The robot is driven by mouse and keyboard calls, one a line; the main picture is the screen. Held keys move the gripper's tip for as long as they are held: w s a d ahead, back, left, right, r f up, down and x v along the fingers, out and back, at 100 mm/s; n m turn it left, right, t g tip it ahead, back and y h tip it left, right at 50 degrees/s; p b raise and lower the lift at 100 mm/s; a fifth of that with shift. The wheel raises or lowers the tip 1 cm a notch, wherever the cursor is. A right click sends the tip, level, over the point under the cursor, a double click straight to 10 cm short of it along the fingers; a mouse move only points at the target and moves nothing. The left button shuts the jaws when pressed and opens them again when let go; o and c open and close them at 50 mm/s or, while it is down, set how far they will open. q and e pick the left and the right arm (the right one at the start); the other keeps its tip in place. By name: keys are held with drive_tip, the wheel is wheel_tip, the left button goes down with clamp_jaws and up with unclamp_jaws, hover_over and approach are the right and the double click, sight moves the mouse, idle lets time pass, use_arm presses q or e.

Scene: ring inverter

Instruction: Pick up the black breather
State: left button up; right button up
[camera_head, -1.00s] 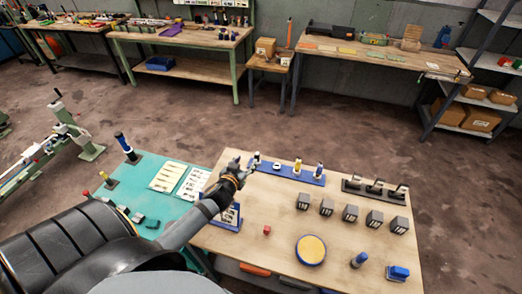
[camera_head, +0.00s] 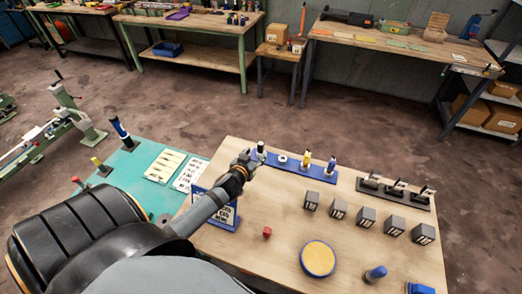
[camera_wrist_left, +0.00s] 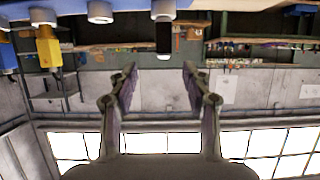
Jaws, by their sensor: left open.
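The black breather (camera_head: 261,148) stands at the left end of the blue rack (camera_head: 293,168) on the wooden table in the head view. In the wrist view, which looks upside down, the breather (camera_wrist_left: 163,38) shows as a black body with a pale tip, against the blue rack edge. My left gripper (camera_head: 246,163) is just left of the breather in the head view. In the wrist view the left gripper's two fingers (camera_wrist_left: 159,74) are spread and empty, with the breather beyond and roughly centred between them. My right gripper is not in view.
A white ring-shaped part (camera_head: 282,158), a yellow part (camera_head: 307,161) and a blue part (camera_head: 331,164) share the rack. A framed label card (camera_head: 225,215) is below my left forearm.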

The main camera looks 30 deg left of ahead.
sight(260, 145)
use_arm(q)
drive_tip(key=x, duration=0.3)
drive_tip(key=shift+w+a+p, duration=0.1)
drive_tip(key=shift+w+p, duration=0.2)
drive_tip(key=shift+w, duration=0.1)
drive_tip(key=shift+w+a+f, duration=0.1)
drive_tip(key=shift+w+f, duration=0.05)
drive_tip(key=shift+w, duration=0.05)
drive_tip(key=x, duration=0.1)
drive_tip(key=p+x, duration=0.1)
drive_tip(key=x, duration=0.2)
drive_tip(key=shift+w+a+p, duration=0.1)
drive_tip(key=shift+a+p, duration=0.25)
drive_tip(key=shift+p, duration=0.05)
drive_tip(key=shift+w+f, duration=0.15)
drive_tip(key=shift+w, duration=0.15)
drive_tip(key=shift+s, duration=0.15)
drive_tip(key=c, duration=0.3)
clamp_jaws()
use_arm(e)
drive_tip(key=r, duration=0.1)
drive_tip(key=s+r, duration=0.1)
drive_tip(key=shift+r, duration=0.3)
